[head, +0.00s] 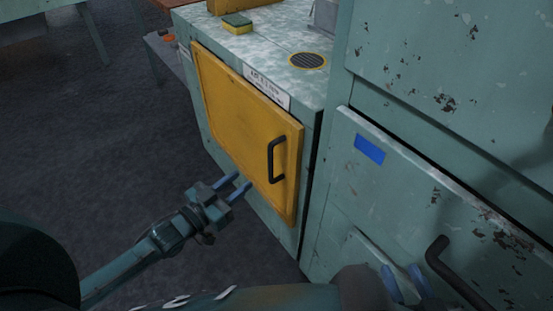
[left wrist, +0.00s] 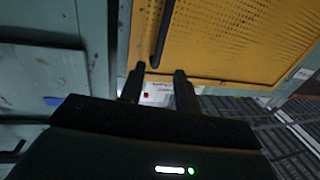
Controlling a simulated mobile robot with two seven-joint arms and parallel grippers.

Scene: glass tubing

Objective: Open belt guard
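The belt guard (head: 235,120) is a yellow panel on the front of a green cabinet; it looks shut. Its black bar handle (head: 271,162) is near the panel's right edge. My left gripper (head: 239,184) is open and empty, left of and below the handle, apart from it. In the left wrist view the yellow panel (left wrist: 225,35) fills the top, and the handle's end (left wrist: 156,60) appears just beyond the gap between the open fingers (left wrist: 158,82). My right gripper (head: 405,283) is at the bottom right, its blue fingers apart, partly cut off by the frame.
A sponge (head: 237,23) and a round yellow-rimmed grille (head: 308,61) are on the cabinet top. A worn green cabinet with a blue label (head: 369,149) and a black handle (head: 452,270) stands at right. The dark floor (head: 95,130) at left is clear.

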